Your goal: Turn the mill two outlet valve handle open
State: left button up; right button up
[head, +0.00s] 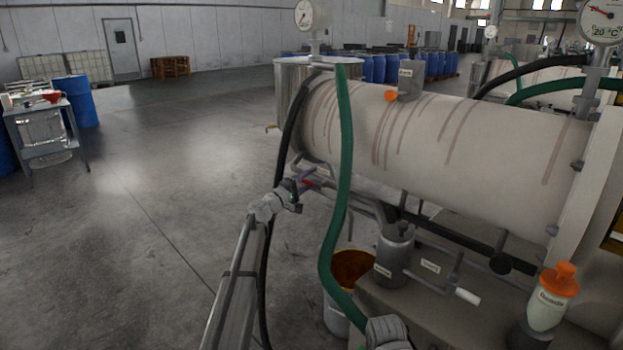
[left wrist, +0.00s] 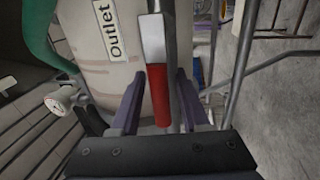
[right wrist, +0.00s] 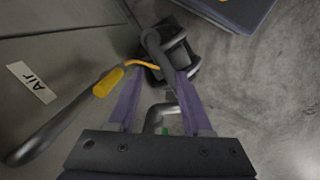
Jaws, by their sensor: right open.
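The outlet valve handle (left wrist: 158,97) has a red grip on a pale metal lever, beside a tank bearing an "Outlet" label (left wrist: 109,28). In the left wrist view the red grip lies between the two spread fingers of my left gripper (left wrist: 160,82), with gaps showing on both sides. In the head view my left gripper (head: 306,182) is below the near left end of the big stained mill drum (head: 440,135), with a bit of red at its fingers. My right gripper (right wrist: 160,80) is open in its own view, near a dark bent pipe fitting. I cannot make it out in the head view.
A green hose (head: 345,160) and a black hose hang close to my left gripper. A bucket of orange-brown paint (head: 352,268) stands below. A yellow-gripped lever (right wrist: 108,82) and an "AIR" label (right wrist: 32,83) are near my right gripper. Open floor lies left.

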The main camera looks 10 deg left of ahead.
pick_arm(q)
jog(key=shift+o, duration=0.2)
jog(key=shift+s, duration=0.1)
jog(key=b+v, duration=0.1)
jog(key=v, duration=0.6)
jog(key=shift+s+a+b, duration=0.2)
jog(key=shift+s+b, duration=0.05)
jog(key=shift+b, duration=0.05)
jog(key=shift+f, duration=0.15)
